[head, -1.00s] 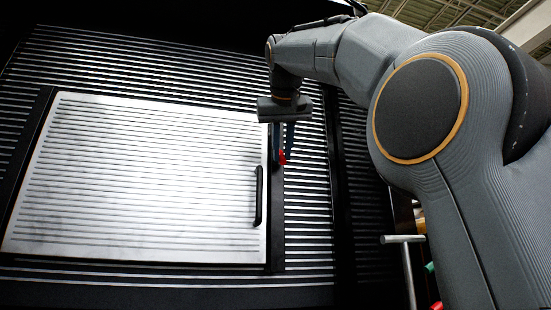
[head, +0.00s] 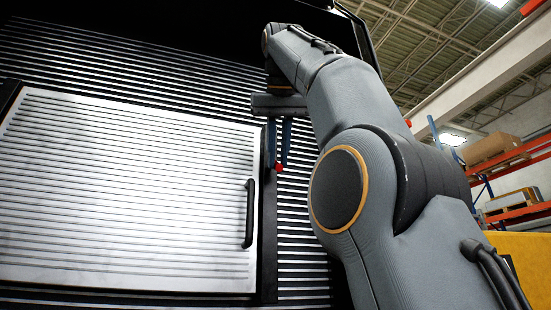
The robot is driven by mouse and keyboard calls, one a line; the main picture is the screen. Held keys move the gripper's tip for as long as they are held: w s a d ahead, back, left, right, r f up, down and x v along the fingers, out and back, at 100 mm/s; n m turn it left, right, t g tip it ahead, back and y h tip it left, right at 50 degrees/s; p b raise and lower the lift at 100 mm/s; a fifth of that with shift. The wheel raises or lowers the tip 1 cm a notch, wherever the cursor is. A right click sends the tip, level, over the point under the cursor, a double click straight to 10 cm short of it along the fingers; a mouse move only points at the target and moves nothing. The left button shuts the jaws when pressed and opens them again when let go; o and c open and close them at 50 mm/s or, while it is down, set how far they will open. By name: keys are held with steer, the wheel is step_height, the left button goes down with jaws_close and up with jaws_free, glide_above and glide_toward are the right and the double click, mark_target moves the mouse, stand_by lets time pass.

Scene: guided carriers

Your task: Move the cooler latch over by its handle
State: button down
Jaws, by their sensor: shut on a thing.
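The cooler latch's handle (head: 279,167) is a small red piece beside the right edge of the pale ribbed door (head: 130,190), in the head view. My gripper (head: 279,160) hangs from above with its two blue fingers pointing down. The fingertips are shut on the red handle, which shows just below and between them. The rest of the latch is too small and too hidden to make out. The door lies flat in its dark frame and looks shut.
A black upright door handle (head: 249,213) stands on the door, below and left of my gripper. The ribbed wall (head: 303,255) surrounds the door. Orange racks with boxes (head: 495,150) and a yellow object (head: 527,260) stand to the right.

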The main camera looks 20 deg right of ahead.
stand_by(0.5)
steer(key=c, duration=2)
jaws_free()
